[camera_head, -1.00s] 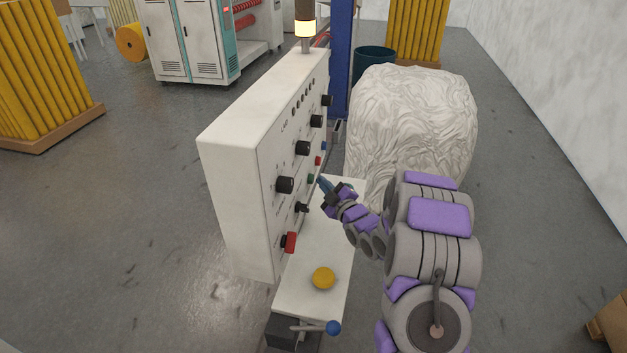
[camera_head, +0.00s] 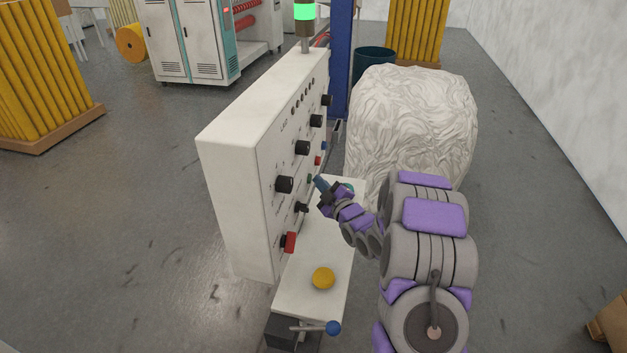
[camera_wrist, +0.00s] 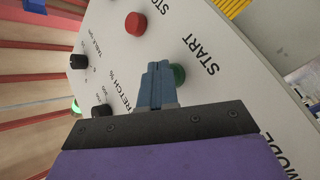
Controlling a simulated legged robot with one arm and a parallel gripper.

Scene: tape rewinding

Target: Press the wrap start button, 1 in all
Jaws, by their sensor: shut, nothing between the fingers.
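The control panel (camera_head: 235,170) is a white upright box with knobs and buttons. Its green start button (camera_wrist: 178,74) sits beside the word START in the wrist view, partly hidden behind my fingertips. In the head view, a little of the green button (camera_head: 309,179) shows at the fingertips. My gripper (camera_head: 319,181) is shut and empty, its blue fingers pointing at the panel. In the wrist view, the fingertips (camera_wrist: 157,68) overlap the button's edge; they look at or very near it, and contact is hard to tell. The signal lamp (camera_head: 305,12) on top glows green.
A red stop button (camera_wrist: 135,23) is near the start button. A yellow button (camera_head: 323,278) sits on the white ledge, with a blue-knobbed lever (camera_head: 333,328) below. Black knobs (camera_head: 285,185) stick out from the panel. A large wrapped load (camera_head: 412,125) stands behind my arm.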

